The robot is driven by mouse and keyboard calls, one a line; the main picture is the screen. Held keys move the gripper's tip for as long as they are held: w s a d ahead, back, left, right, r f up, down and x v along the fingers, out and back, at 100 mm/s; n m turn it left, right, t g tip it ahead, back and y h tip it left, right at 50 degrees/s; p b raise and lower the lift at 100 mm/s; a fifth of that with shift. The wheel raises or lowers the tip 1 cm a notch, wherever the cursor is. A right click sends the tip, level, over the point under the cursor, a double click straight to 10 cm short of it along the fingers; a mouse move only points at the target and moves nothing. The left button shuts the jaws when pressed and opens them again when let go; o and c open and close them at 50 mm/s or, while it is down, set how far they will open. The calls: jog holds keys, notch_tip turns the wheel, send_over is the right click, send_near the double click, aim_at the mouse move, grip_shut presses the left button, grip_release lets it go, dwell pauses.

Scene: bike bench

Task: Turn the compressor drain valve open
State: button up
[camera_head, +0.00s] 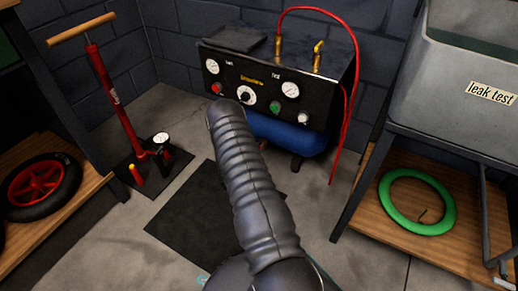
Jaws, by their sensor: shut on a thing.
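The compressor (262,80) stands against the back wall, with a black front panel and a blue tank (285,135) below it. A brass fitting (278,46) and a yellow-handled brass valve (318,50) stand on top. I cannot tell which part is the drain valve. My dark ribbed arm reaches up to the panel's lower left edge and covers the tank's left end. My gripper is hidden behind it.
A red hose (352,60) loops from the top and hangs down the right side. A floor pump (115,90) stands left. A grey tub (460,75) marked "leak test" sits on a bench at right, above a green ring (417,229). A dark mat (195,222) lies in front.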

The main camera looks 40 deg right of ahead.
jog(key=shift+n, duration=0.5)
jog(key=o, duration=1.2)
jog(key=shift+c, duration=0.2)
jog(key=v, duration=1.2)
